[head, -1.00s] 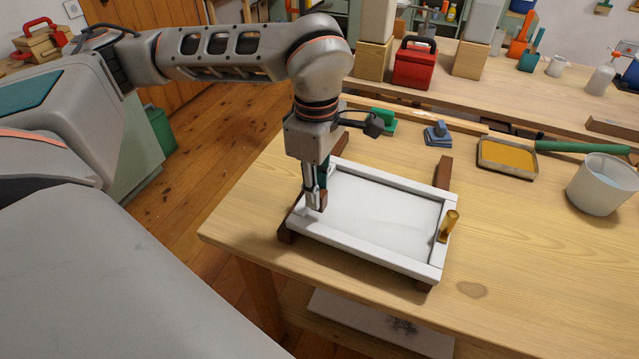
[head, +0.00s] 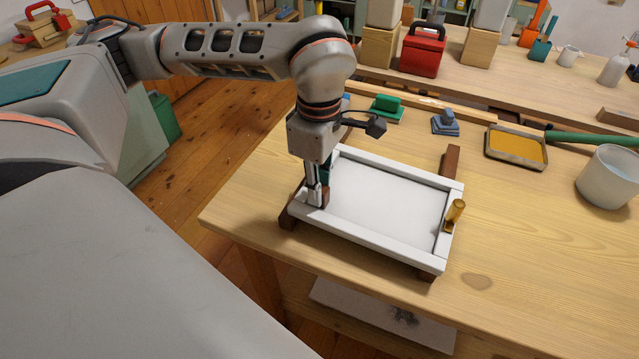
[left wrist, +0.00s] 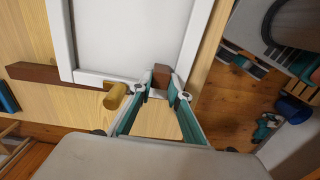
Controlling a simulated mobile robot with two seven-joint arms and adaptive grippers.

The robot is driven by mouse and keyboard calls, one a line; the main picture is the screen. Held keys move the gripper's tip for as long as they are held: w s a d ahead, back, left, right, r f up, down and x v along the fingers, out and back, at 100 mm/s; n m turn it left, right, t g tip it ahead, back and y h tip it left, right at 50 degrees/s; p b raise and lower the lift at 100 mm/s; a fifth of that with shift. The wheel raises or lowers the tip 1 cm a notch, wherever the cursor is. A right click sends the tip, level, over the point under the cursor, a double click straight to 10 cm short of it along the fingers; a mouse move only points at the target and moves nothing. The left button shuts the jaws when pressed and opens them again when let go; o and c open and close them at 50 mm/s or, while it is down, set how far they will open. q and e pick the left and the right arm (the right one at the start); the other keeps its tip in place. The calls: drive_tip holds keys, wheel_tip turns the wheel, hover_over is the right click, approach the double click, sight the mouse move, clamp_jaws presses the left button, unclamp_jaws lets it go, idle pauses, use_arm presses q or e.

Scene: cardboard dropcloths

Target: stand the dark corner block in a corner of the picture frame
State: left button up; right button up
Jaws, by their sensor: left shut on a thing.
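The picture frame (head: 375,240) is a white rectangle with a pale panel inside, lying on dark wooden strips near the table edge. My left gripper (head: 317,195) points down at the frame's near left corner. It is shut on the dark corner block (head: 326,192), a small brown piece. In the left wrist view the block (left wrist: 161,76) sits between the fingertips (left wrist: 162,88), at a corner of the frame (left wrist: 200,45). I cannot tell whether it touches the frame's bars or panel. My right gripper is out of view.

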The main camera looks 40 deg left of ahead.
use_arm(q)
drive_tip(key=shift+s+a, duration=0.4)
drive_tip(key=shift+a, duration=0.05)
idle(0.5)
drive_tip(key=o, duration=0.9)
drive_tip(key=shift+o, duration=0.2)
wheel_tip(320, 180, up, 12)
